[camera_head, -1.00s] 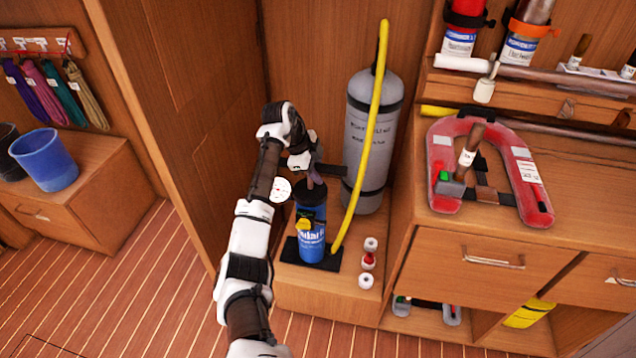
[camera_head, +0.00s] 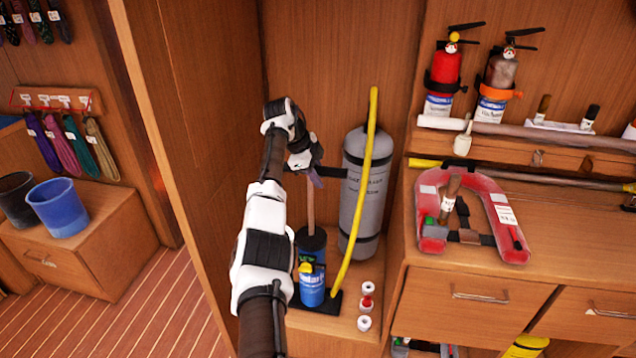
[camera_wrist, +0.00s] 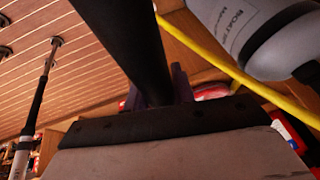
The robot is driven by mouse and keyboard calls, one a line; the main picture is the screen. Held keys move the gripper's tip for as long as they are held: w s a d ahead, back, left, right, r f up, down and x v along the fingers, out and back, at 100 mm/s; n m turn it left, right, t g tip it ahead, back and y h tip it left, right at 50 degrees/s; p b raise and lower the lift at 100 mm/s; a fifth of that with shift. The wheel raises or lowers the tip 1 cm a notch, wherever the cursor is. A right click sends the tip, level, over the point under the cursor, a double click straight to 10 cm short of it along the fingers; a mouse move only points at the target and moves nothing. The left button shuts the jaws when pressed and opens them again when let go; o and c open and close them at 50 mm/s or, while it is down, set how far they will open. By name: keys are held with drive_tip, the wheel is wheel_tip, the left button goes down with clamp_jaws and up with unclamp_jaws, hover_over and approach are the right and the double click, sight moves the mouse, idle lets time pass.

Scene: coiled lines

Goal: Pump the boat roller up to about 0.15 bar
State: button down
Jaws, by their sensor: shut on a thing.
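The boat roller (camera_head: 360,205) is a grey, rounded cylinder standing upright against the wooden wall; it also shows in the wrist view (camera_wrist: 265,30). In front of it stands a blue pump (camera_head: 312,287) with a black upper part and a black foot plate. A yellow hose (camera_head: 366,190) runs from near the pump's foot up along the roller. My gripper (camera_head: 316,180) is shut on the pump's black handle (camera_wrist: 125,40), well above the pump body. A length of rod (camera_head: 310,208) shows between them. No gauge dial is visible; my arm covers the area left of the pump.
Small white and red fittings (camera_head: 366,303) sit right of the pump. A red horseshoe-shaped item (camera_head: 505,225) lies on the cabinet at right, below two bottle-shaped extinguishers (camera_head: 445,78). The cupboard wall (camera_head: 190,120) stands close left of my arm.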

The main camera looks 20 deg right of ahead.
drive_tip(key=shift+r, duration=0.8)
drive_tip(key=c, duration=1.2)
unclamp_jaws()
drive_tip(key=shift+f, duration=0.1)
drive_tip(key=shift+o, duration=0.2)
drive_tip(key=s+b+v, duration=0.1)
drive_tip(key=v, duration=1.2)
drive_tip(key=shift+w+a+r+b, duration=0.15)
drive_tip(key=shift+w+r+b, duration=0.2)
drive_tip(key=shift+w, duration=0.15)
